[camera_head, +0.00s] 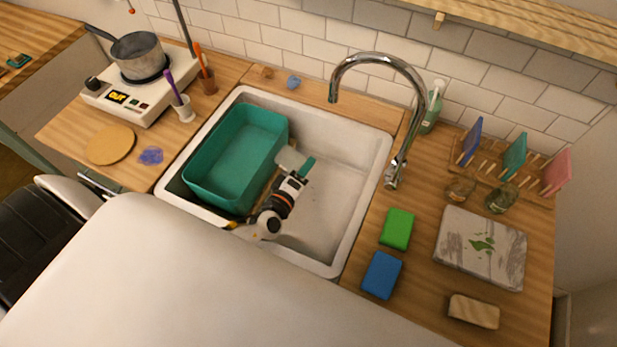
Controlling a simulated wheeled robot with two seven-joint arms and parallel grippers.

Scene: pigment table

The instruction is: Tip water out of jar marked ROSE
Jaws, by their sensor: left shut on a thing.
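My left gripper (296,173) is over the sink, just right of the teal tub. It is shut on a small pale grey thing (289,159), which looks like a glass jar lying tilted toward the tub's right wall. The gripper hides part of it, and I can read no label. Two small glass jars, one amber (460,190) and one greenish (502,198), stand on the right counter; no ROSE mark is readable on them. My right gripper is not in view.
The teal tub (213,193) fills the left of the white sink (335,225); the right of the sink is clear. A curved tap (392,172) stands behind right. Green (397,229) and blue (382,275) blocks lie on the right counter. A pot (137,55) sits on the hotplate.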

